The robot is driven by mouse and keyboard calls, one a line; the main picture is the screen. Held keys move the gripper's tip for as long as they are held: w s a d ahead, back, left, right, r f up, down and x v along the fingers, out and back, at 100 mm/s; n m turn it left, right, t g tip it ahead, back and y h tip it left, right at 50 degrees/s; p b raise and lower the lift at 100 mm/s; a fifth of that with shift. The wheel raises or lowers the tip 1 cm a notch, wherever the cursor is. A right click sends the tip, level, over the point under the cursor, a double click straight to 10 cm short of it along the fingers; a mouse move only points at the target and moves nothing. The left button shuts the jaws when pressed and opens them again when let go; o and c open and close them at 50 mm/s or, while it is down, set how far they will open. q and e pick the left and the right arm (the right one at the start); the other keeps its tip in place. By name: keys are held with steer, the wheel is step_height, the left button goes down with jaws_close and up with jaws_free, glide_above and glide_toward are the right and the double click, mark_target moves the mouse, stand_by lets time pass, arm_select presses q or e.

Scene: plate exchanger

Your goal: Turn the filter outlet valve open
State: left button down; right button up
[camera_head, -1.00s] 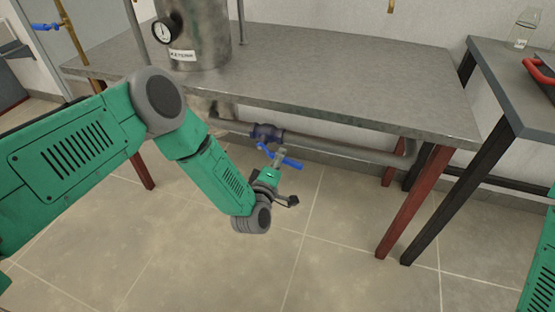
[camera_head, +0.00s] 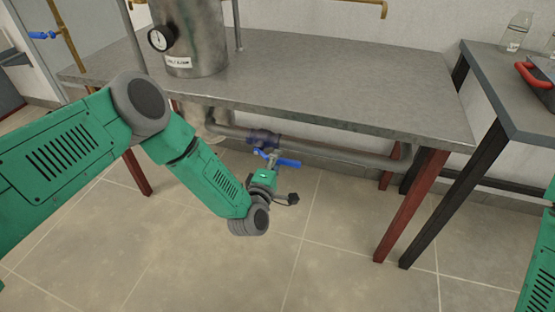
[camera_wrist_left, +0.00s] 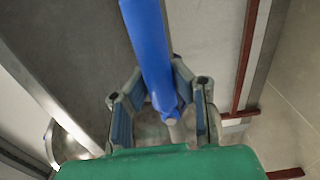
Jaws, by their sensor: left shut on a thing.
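The filter outlet valve is on the grey pipe under the table; its dark purple-blue body (camera_head: 263,138) shows in the head view. In the wrist view the handle (camera_wrist_left: 148,40) runs from the top edge down between my left fingers. My left gripper (camera_head: 272,163) is shut on the handle; its fingers (camera_wrist_left: 158,82) lie on both sides of it in the wrist view. My right gripper is out of view.
A metal table (camera_head: 330,95) with a steel filter vessel (camera_head: 200,45) and gauge stands above the valve. A red table leg (camera_head: 412,205) is to the right. A second table (camera_head: 520,110) holds glassware. The floor in front is clear.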

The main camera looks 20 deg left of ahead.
arm_select(q)
steer(key=c, duration=1.3)
jaws_free()
steer(key=shift+s+a+f, duration=0.15)
steer(key=shift+s+f, duration=0.1)
steer(key=shift+f, duration=0.05)
steer(key=shift+c, duration=0.2)
steer(key=shift+r, duration=0.15)
steer(key=s, duration=1.2)
steer(key=shift+a, duration=0.3)
